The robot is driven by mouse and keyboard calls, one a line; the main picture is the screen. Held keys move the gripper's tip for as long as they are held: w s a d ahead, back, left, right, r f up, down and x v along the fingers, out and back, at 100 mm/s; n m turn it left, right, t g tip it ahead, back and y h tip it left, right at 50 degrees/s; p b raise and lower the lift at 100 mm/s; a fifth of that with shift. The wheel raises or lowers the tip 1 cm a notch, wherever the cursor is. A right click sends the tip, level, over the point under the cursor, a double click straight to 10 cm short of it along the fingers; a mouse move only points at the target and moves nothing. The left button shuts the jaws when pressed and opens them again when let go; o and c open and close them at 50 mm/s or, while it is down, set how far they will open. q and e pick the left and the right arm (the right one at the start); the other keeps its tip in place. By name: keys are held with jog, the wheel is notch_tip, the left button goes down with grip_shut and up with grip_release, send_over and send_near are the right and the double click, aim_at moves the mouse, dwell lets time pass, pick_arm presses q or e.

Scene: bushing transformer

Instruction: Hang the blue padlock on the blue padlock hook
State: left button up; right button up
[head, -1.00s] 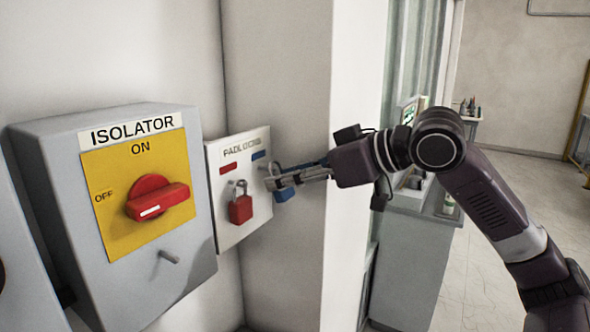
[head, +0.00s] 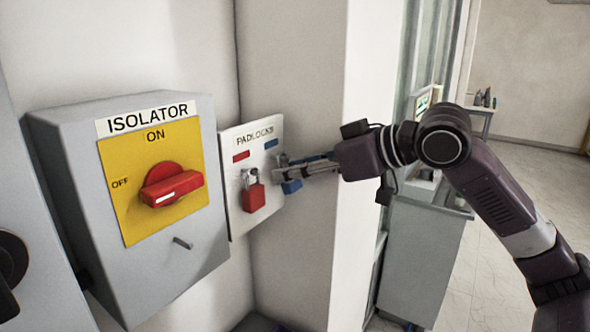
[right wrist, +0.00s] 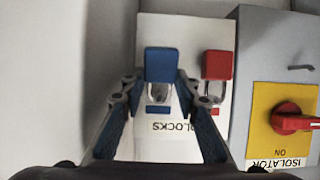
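My right gripper (head: 283,174) is at the right side of the white padlock board (head: 236,222). Its fingers sit on both sides of the blue padlock (right wrist: 162,66), close against it, and appear shut on it. The padlock also shows below the fingertips in the head view (head: 292,187). In the upside-down right wrist view its shackle is in front of the board, near the blue label (right wrist: 158,110). The blue padlock hook is hidden behind shackle and fingers, so I cannot tell whether the shackle is on it. My left gripper is not in view.
A red padlock (head: 254,198) hangs on the board beside the blue one, under a red label (head: 241,156). The grey isolator box (head: 70,190) with its red switch (head: 172,187) stands left of the board. A wall corner (head: 345,220) is close under my right forearm.

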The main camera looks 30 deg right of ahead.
jog(key=o, duration=0.5)
jog(key=v, duration=1.2)
